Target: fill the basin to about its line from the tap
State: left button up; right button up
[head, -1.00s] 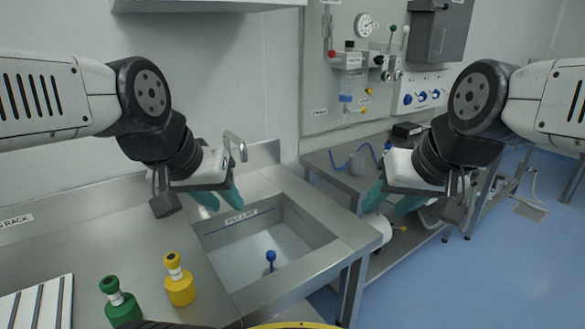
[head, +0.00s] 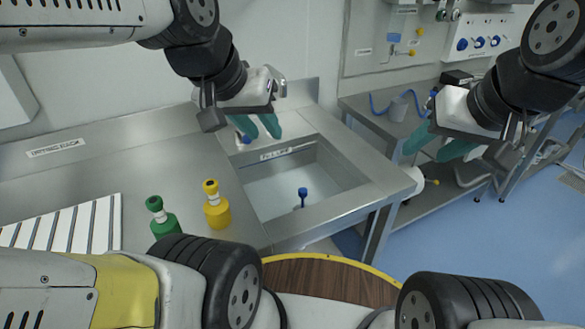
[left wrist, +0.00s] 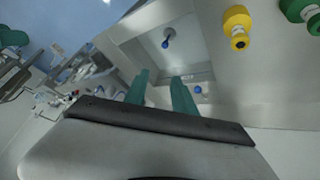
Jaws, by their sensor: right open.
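The basin (head: 320,163) is sunk in the steel counter, with a fill-line label (head: 278,154) on its back wall. A blue-topped post (head: 303,194) stands in it and also shows in the left wrist view (left wrist: 168,38). I cannot tell whether it holds water. My left gripper (head: 262,132) is open and empty above the basin's back left corner. A blue knob (head: 245,138) is just beside its fingers; it also shows in the left wrist view (left wrist: 198,90). The tap's spout is mostly hidden behind this gripper. My right gripper (head: 428,146) is open and empty, right of the basin.
Yellow (head: 216,208) and green (head: 163,218) bottles stand on the counter left of the basin. A slatted drying rack (head: 70,225) lies further left. A side table (head: 370,112) with a grey cup (head: 398,108) and blue tube stands at the back right.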

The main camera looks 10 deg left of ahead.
pick_arm(q)
jog(key=w+a+f+n+g, duration=0.15)
jog(key=w+a, duration=0.25)
jog(key=w, duration=0.4)
jog(key=w+a+n+g, duration=0.1)
jog(key=w+a+n, duration=0.2)
jog(key=w, duration=0.5)
jog(key=w+a+f+n+g, duration=0.2)
jog(key=w+a+f+n, duration=0.2)
jog(key=w+a+f, duration=0.55)
jog(key=x, duration=0.8)
jog(key=shift+d, duration=0.3)
grip_shut()
